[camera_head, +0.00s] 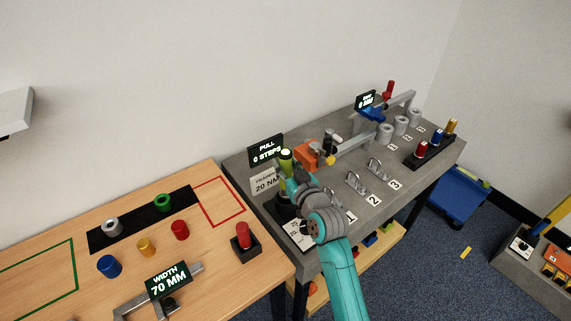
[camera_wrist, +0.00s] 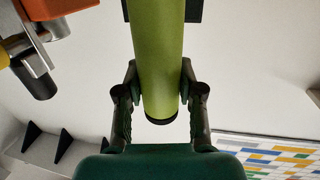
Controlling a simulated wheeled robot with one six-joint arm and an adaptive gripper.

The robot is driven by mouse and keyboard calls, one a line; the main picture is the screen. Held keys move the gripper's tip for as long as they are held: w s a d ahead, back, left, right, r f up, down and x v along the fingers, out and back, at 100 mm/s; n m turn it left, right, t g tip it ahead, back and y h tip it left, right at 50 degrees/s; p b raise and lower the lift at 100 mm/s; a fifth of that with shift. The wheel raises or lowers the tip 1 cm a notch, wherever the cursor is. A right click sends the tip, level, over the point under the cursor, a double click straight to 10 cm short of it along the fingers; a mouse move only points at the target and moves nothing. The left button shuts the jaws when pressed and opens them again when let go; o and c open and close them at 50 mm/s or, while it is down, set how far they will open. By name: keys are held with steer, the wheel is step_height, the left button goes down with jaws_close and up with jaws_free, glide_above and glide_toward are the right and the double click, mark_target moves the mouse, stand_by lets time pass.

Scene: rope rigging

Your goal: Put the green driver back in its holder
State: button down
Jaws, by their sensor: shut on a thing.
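The green driver (camera_head: 286,158) stands about upright at the left end of the grey bench, its light-green top showing above my gripper. In the wrist view the green driver (camera_wrist: 157,50) fills the upper middle, between my two fingers. My gripper (camera_wrist: 160,95) is shut on it, with a finger against each side. In the head view my gripper (camera_head: 291,182) partly covers the driver's lower part. A dark base (camera_head: 284,208) shows below; I cannot tell whether it is the holder or whether the driver touches it.
The grey bench (camera_head: 335,207) carries numbered hooks (camera_head: 356,183), an orange block (camera_head: 305,154) and a black rack (camera_head: 429,154) with red, blue and yellow handles. Signs (camera_head: 266,150) stand behind the driver. A wooden table (camera_head: 215,255) with coloured cylinders adjoins at left.

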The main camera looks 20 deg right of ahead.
steer(key=shift+f, duration=2.9)
steer(key=c, duration=0.7)
jaws_free()
steer(key=shift+o, duration=0.2)
steer(key=shift+f, duration=0.15)
steer(key=s+d, duration=0.1)
steer(key=s, duration=1.1)
steer(key=shift+d+r, duration=0.2)
steer(key=shift+r, duration=0.2)
